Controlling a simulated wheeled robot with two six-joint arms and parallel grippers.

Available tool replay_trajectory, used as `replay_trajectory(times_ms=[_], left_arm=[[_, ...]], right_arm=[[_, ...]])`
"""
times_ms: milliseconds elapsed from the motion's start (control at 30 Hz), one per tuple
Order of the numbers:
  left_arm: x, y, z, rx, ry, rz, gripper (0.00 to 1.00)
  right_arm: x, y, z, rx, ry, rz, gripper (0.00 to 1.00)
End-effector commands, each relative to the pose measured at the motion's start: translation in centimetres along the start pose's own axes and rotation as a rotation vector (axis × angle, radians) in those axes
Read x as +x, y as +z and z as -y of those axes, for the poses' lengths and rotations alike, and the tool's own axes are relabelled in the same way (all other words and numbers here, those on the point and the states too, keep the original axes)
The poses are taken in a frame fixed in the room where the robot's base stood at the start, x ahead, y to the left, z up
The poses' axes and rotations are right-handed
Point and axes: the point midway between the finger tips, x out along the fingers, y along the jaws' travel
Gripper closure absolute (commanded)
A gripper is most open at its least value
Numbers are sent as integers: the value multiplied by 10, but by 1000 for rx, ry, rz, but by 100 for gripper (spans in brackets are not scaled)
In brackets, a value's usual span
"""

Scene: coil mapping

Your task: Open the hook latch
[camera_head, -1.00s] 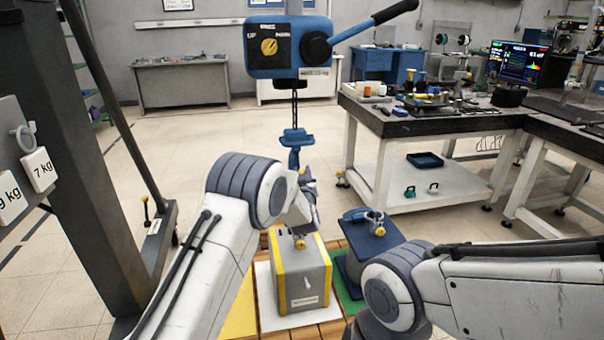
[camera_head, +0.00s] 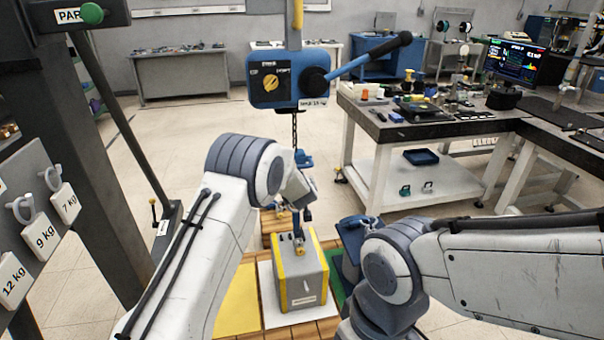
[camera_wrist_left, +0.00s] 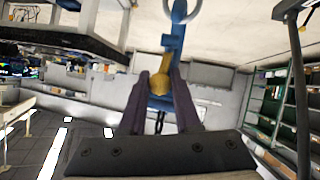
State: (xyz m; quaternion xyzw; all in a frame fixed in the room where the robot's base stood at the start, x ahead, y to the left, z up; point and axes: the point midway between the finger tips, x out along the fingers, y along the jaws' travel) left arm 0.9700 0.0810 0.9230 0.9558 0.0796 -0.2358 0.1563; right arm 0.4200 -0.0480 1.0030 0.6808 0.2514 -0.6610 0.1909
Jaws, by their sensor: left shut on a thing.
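The blue hoist (camera_head: 295,78) hangs at upper centre, with a chain (camera_head: 294,130) running down to a blue hook (camera_head: 297,220). The hook's lower part is just above the grey block with yellow edges (camera_head: 301,277); whether it touches the brass-coloured fitting on top is unclear. In the left wrist view, my left gripper (camera_wrist_left: 160,90) is shut on a yellow piece of the blue hook (camera_wrist_left: 178,45), seemingly the latch. A grey ring shows at that view's top edge. In the head view, my left wrist hides most of this gripper. My right gripper is out of frame.
A blue-topped stand (camera_head: 357,235) is right of the block, partly behind my right arm. A yellow mat (camera_head: 240,300) lies left. A workbench (camera_head: 440,125) stands right; a dark post with labelled weights (camera_head: 40,235) stands left. Open floor lies behind.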

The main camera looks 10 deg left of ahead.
Motion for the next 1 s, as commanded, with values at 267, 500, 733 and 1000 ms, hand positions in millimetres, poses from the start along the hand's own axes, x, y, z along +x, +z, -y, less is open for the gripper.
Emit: replay_trajectory(times_ms=[267, 500, 733, 1000], left_arm=[[-4, -11, -3, 3, 2, -13, 100], [-4, -14, -4, 2, 3, -19, 100], [-4, -16, -4, 1, 4, -23, 100], [-4, -15, -4, 1, 3, -20, 39]], right_arm=[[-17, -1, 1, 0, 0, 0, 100], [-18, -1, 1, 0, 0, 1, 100], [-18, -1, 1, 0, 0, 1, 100], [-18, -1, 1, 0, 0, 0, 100]])
